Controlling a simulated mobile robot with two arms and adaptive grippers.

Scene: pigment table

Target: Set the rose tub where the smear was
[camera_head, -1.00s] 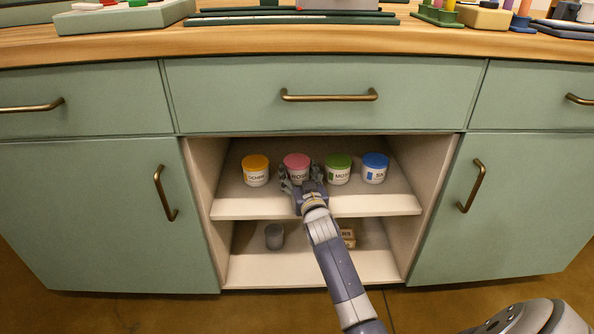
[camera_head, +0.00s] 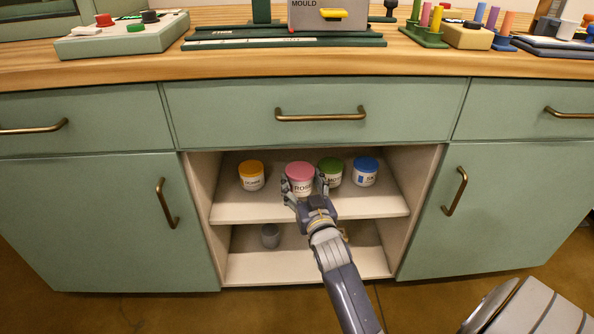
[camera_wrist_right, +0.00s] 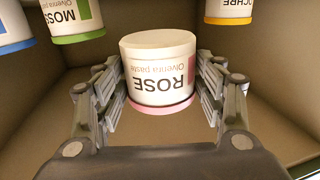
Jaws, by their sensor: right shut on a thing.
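The rose tub (camera_head: 301,178) is white with a pink lid and a ROSE label. It is between the fingers of my right gripper (camera_head: 305,184), just above or at the front part of the upper shelf (camera_head: 240,212); whether it touches the shelf is unclear. In the right wrist view, the rose tub (camera_wrist_right: 160,75) appears upside down, with the gripper (camera_wrist_right: 160,95) shut on its sides. No smear shows in these frames. My left gripper is not in view.
An ochre tub (camera_head: 251,177) stands left of the rose tub. A moss tub (camera_head: 333,178), partly hidden by the gripper, and a blue-lidded tub (camera_head: 365,173) stand right. A grey cup (camera_head: 270,236) is on the lower shelf. The worktop (camera_head: 230,62) above holds several items.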

